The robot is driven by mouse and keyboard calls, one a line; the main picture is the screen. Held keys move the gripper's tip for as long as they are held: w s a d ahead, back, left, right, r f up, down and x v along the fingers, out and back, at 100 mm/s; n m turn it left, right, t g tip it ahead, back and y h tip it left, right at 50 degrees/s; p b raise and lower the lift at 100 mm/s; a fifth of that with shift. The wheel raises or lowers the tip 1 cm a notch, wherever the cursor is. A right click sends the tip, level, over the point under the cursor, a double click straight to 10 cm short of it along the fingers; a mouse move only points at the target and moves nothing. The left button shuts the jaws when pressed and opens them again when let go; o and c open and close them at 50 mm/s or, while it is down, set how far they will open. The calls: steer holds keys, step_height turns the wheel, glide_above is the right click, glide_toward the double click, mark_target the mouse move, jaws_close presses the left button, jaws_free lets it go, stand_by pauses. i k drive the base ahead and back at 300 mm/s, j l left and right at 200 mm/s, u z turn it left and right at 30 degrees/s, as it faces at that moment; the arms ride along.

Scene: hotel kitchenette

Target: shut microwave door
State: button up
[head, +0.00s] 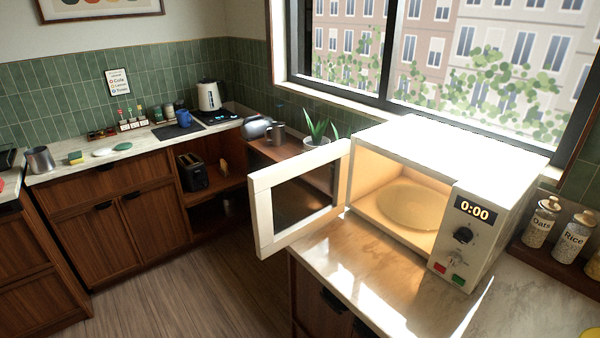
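The white microwave (455,155) stands on the marble counter under the window. Its door (262,218) is wide open, swung out to the left on its left-side hinge, with a white frame around a dark see-through pane. The lit cavity shows a round turntable (408,205) with nothing on it. My gripper is not in view.
The marble counter (350,262) in front of the microwave is clear. Jars of oats (541,222) and rice (574,236) stand to its right. A potted plant (317,137) is behind the door. The wooden floor (190,285) at the lower left is free.

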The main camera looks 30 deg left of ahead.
mark_target(324, 201)
steer(key=i+j+z, duration=0.2)
steer(key=j+z, duration=0.2)
steer(key=j, duration=1.3)
steer(key=j+z, duration=0.4)
steer(key=j, duration=1.7)
steer(key=i+j+u, duration=0.15)
steer(key=j, duration=0.25)
steer(key=i+j, duration=0.1)
steer(key=j, duration=0.25)
steer(key=j+u, duration=0.15)
steer(key=j, duration=0.2)
steer(key=i, duration=0.05)
